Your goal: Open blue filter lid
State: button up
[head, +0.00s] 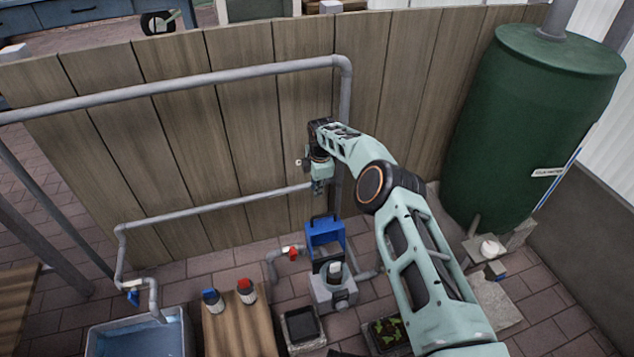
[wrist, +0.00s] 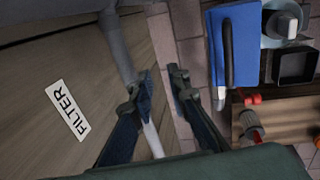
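The blue filter lid (head: 325,232) is below my gripper in the head view, above a grey filter body (head: 322,291). It has a dark handle. In the wrist view the blue lid (wrist: 241,42) is at the upper right, with its black handle bar (wrist: 228,54) along it. I cannot tell whether the lid is shut or partly raised. My gripper (head: 318,186) points down above the lid, near the wooden fence. In the wrist view my gripper (wrist: 162,79) has its two fingers apart with nothing held between them. The lid is to the right of the fingers, not touching them.
Grey pipes (head: 215,205) run along the wooden fence (head: 240,130). A FILTER sign (wrist: 69,110) is on the fence. A red valve (head: 291,252) is left of the filter. Two jars stand on a wooden surface (head: 240,328). A green barrel (head: 535,120) stands right.

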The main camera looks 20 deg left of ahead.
jog(key=v, duration=1.2)
